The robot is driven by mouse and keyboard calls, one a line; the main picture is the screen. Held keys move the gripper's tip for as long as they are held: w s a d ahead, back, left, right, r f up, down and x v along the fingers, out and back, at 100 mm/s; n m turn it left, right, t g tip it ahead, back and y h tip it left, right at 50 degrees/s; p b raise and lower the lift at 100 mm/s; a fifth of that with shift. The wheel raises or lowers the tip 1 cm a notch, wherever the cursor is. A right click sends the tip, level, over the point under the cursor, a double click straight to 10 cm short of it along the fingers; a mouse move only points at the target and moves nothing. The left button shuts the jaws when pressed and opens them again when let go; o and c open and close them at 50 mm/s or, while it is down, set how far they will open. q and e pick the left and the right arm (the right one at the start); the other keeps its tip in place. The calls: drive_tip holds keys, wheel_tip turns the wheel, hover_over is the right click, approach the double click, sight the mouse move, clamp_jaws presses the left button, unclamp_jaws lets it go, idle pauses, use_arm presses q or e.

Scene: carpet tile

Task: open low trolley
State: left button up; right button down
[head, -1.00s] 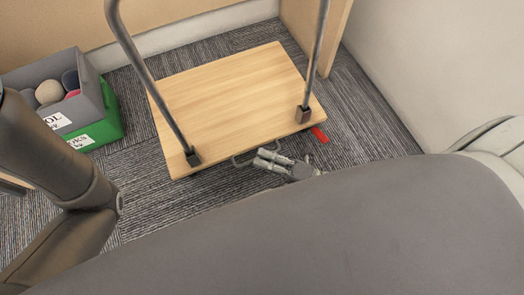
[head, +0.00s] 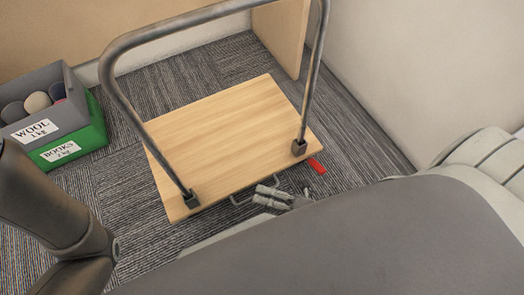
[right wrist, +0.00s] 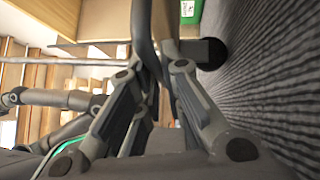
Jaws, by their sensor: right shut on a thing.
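The low trolley (head: 225,135) is a flat wooden platform with a tall grey metal push bar (head: 130,100) rising from its near side. A small grey metal pull handle (head: 236,203) sticks out from the platform's near edge. My right gripper (head: 262,194) is at this handle, shut on it. In the right wrist view its fingers (right wrist: 158,72) close around a dark bar (right wrist: 142,30), and a black wheel (right wrist: 211,53) shows beside them. A red tab (head: 317,166) sits at the platform's right near corner. My left arm shows at the left, but its gripper is outside the picture.
A grey bin labelled WOOL (head: 35,129) holds several balls and stands on a green bin labelled BOOKS (head: 95,130), left of the trolley. A wooden panel (head: 283,35) and a pale wall (head: 400,70) stand behind and to the right. Carpet (head: 215,60) is free behind the platform.

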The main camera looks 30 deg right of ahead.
drive_tip(key=shift+s, duration=0.5)
drive_tip(key=c, duration=1.6)
unclamp_jaws()
drive_tip(key=shift+o, duration=0.2)
drive_tip(key=v, duration=1.2)
